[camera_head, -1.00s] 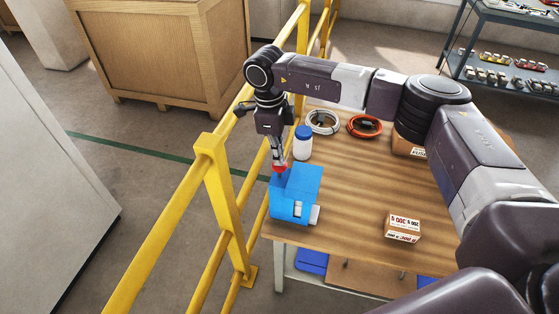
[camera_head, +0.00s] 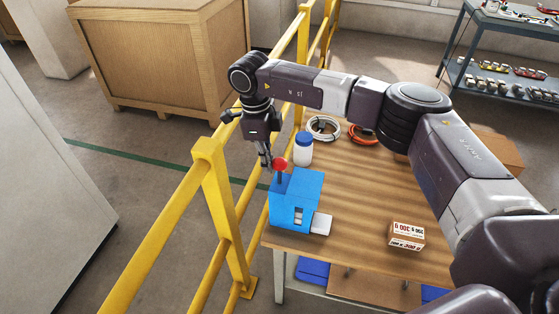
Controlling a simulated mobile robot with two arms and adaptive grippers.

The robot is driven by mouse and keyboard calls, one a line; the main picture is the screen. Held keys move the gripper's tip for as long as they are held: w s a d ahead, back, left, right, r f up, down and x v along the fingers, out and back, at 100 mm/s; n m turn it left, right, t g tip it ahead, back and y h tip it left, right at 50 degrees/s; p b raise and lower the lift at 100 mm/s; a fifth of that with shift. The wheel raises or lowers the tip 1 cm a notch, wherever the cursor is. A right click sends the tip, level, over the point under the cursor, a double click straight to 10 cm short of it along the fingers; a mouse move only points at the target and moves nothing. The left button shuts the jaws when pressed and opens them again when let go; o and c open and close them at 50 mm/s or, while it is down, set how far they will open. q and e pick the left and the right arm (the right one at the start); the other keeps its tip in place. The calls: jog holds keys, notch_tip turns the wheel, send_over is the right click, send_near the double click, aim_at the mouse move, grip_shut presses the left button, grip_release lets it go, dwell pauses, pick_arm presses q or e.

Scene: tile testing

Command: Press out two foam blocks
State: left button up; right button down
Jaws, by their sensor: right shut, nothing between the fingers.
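A blue press (camera_head: 293,201) stands at the left end of the wooden table (camera_head: 370,200). A red ball knob (camera_head: 280,164) tops its dark upright lever. A pale opening (camera_head: 298,215) shows in its front face. A white flat block (camera_head: 321,223), which looks like foam, lies at the press's lower right front. I cannot tell whether it is fully clear of the press. My right gripper (camera_head: 267,162) is shut and empty, pointing down just left of the red knob; I cannot tell whether they touch. My left gripper is not in view.
A white bottle with a blue cap (camera_head: 303,149) stands close behind the press. Coiled white (camera_head: 323,127) and red (camera_head: 363,135) cables lie at the back. A small carton (camera_head: 406,236) sits front right. A yellow railing (camera_head: 220,190) runs along the table's left side. The table middle is clear.

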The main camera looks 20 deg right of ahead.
notch_tip(320, 180, up, 12)
jog(key=a, duration=0.1)
jog(key=shift+w+a, duration=0.15)
jog(key=shift+w, duration=0.2)
jog(key=shift+f, duration=0.1)
dwell(1.1)
